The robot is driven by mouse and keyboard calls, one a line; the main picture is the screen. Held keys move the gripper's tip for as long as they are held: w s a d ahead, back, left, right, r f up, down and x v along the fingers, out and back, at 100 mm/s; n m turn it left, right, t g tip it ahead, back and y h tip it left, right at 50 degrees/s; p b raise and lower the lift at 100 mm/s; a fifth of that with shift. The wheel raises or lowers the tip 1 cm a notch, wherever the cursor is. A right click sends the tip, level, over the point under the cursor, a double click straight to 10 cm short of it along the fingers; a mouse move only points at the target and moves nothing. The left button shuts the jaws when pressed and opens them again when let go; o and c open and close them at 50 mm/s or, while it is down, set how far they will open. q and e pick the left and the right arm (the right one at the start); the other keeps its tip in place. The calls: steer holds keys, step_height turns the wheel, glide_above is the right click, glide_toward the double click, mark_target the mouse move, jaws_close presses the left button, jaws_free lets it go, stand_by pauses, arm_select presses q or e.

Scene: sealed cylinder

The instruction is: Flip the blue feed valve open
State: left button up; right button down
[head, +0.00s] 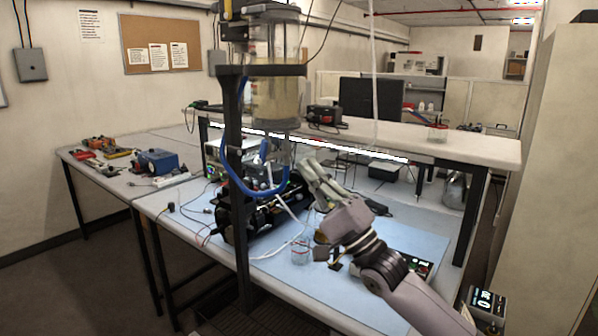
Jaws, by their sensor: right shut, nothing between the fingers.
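The clear cylinder (275,85) is held upright in a black frame (232,150) and holds a pale yellowish content. Under it is a small fitting with the blue feed valve (265,150); its handle is small, and I cannot tell its exact position. A blue hose (231,182) loops below the valve. My right gripper (308,168) comes in from the lower right, its fingers pointing up and left. It is shut and empty, a little right of and below the valve, seemingly apart from it. My left gripper is not in view.
A light blue mat (300,278) covers the bench, with black equipment (265,215), a small clear beaker (300,250) and a panel with buttons (410,263). A raised shelf (450,145) runs behind. Tools and a blue device (158,162) lie on the left table.

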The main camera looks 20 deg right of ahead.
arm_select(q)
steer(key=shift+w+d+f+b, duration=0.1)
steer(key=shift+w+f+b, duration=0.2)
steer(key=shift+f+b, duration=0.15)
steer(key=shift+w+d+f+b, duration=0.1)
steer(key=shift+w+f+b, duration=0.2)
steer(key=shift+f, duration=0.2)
arm_select(e)
steer(key=s+d, duration=0.1)
steer(key=s, duration=0.1)
steer(key=s+d+f, duration=0.1)
steer(key=s+d, duration=0.1)
steer(key=shift+d, duration=0.2)
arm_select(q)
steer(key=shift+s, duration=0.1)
